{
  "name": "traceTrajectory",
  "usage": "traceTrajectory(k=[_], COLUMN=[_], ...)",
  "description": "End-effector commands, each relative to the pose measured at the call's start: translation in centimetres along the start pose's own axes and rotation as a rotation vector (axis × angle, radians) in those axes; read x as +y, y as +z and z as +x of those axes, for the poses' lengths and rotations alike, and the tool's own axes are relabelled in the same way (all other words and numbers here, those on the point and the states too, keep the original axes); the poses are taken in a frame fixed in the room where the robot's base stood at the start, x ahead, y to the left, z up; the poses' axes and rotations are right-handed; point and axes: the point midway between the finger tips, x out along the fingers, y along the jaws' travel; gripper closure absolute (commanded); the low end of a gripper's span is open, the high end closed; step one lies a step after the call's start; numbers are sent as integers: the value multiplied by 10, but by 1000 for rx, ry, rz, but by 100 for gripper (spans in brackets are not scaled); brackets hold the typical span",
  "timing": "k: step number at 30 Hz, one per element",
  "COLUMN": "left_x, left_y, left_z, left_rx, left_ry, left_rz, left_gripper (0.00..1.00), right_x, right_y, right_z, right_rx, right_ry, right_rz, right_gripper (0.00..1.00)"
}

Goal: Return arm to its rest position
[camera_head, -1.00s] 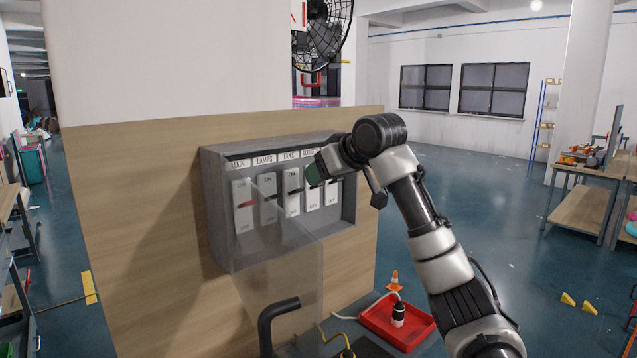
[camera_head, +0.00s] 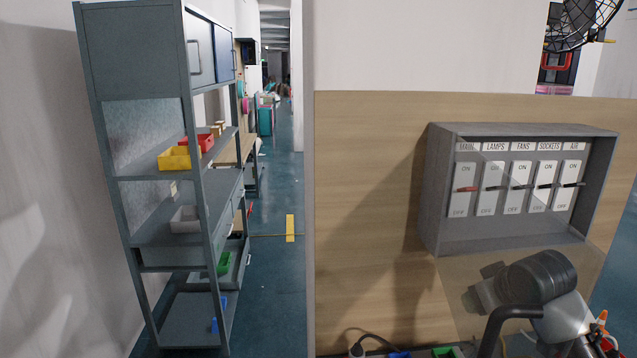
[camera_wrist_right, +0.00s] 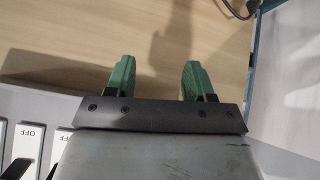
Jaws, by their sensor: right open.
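My right arm (camera_head: 555,305) is at the lower right of the head view, below the switch box. My right gripper (camera_head: 476,292) points left there, seen partly through a clear panel. In the right wrist view the right gripper (camera_wrist_right: 158,72) has its two green fingers wide apart with nothing between them. Wooden board lies behind the fingers. The grey switch box (camera_head: 432,200) holds a row of white switches labelled MAIN, LAMPS, FANS, SOCKETS and AIR. The gripper is apart from the switches. My left gripper is not in view.
The clear panel (camera_head: 447,300) hangs below the box. A black curved handle (camera_head: 490,335) stands near my right arm. A grey shelf rack (camera_head: 120,180) with coloured bins stands at the left. A floor aisle (camera_head: 275,275) runs between the rack and the wooden board (camera_head: 365,200).

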Motion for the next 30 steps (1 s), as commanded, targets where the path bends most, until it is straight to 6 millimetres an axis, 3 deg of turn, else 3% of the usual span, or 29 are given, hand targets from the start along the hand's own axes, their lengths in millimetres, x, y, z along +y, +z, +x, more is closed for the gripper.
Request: traceTrajectory(k=[1, 6, 12, 15, 21, 30], left_x=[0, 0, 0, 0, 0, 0], left_y=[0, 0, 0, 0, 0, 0], left_z=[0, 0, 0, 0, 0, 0], left_rx=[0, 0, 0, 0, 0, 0], left_ry=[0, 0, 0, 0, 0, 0], left_rz=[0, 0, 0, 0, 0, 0], left_gripper=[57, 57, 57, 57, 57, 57], right_x=[-25, -91, -154, -173, -194, -210], right_y=[31, 122, 223, 260, 308, 354], right_z=[17, 40, 28, 14, -14, -53], right_rx=[-37, -123, -216, -255, -315, -390], right_ry=[-20, -57, -86, -88, -80, -54], right_rz=[-17, -42, -19, 3, 44, 98], right_gripper=[47, 47, 47, 47, 47, 47])
